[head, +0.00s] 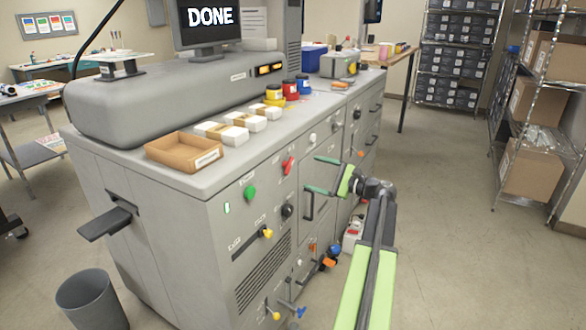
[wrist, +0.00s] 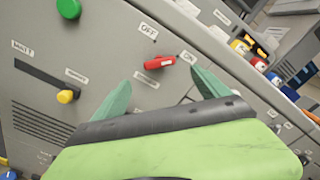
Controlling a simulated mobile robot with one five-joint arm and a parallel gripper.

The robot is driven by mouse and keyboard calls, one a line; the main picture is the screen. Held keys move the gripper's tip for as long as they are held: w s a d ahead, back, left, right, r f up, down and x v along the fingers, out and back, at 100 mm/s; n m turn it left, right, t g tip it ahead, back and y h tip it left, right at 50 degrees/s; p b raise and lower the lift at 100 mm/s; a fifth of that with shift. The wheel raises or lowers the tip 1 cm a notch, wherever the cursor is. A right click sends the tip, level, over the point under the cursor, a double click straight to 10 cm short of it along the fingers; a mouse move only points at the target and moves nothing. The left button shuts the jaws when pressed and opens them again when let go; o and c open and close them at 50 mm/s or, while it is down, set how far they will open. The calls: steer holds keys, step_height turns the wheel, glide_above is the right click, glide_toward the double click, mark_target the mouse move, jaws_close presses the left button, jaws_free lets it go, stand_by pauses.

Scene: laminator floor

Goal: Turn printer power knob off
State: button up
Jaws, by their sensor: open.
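The red knob (head: 288,166) is on the front panel of the grey machine (head: 262,170), right of and above the green button. In the wrist view the red knob (wrist: 153,62) lies with one end toward the ON label (wrist: 188,56); the OFF label (wrist: 148,31) is above it. The label below it is too blurred to read. My gripper (head: 311,175) is open and empty, in front of the panel. In the wrist view its fingertips (wrist: 160,78) lie either side of and just below the knob, apparently not touching it.
The green button (wrist: 68,9), a yellow slider knob (wrist: 66,96) and a black knob (head: 287,210) are nearby. A panel handle (head: 309,203) sticks out below my gripper. A brown tray (head: 160,151) sits on top. Open floor (head: 450,220) lies to the right.

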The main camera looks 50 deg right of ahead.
mark_target(291, 166)
steer(key=x, duration=0.9)
steer(key=c, duration=1.4)
